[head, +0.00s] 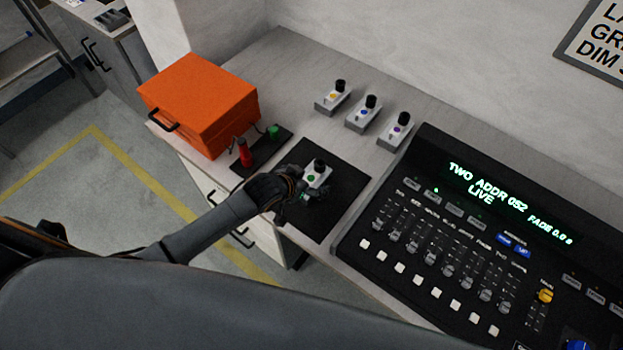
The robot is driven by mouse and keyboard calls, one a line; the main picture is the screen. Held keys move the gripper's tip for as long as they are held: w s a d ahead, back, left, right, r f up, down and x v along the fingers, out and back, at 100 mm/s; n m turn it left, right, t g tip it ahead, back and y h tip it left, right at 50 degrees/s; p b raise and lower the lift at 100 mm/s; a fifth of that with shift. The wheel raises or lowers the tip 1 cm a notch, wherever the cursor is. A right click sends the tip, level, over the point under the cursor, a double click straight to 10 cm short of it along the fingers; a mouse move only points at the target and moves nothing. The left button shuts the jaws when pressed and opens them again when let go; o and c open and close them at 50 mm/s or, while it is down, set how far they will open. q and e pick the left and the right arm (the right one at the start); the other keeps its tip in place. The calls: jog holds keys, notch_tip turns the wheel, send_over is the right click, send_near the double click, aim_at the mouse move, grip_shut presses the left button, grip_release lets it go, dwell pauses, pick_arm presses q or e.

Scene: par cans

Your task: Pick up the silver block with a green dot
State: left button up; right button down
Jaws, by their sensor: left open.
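The silver block with a green dot (321,177) stands on a black mat (347,184) on the bench, with a black knob on its top. My left gripper (312,193) is open and right at the near side of the block, overlapping its lower part in the head view. I cannot tell whether the fingers touch the block. My right gripper is not in view.
Silver blocks with a yellow dot (332,98), a blue dot (363,115) and a purple dot (395,132) stand behind the mat. An orange case (200,95) is at the left, near a red-handled item (244,153). A lighting console (470,230) fills the right.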

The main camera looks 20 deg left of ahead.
pick_arm(q)
jog(key=shift+c, duration=0.4)
jog(key=c, duration=1.5)
jog(key=shift+r, duration=0.1)
jog(key=shift+c, duration=1)
jog(key=shift+r, duration=0.1)
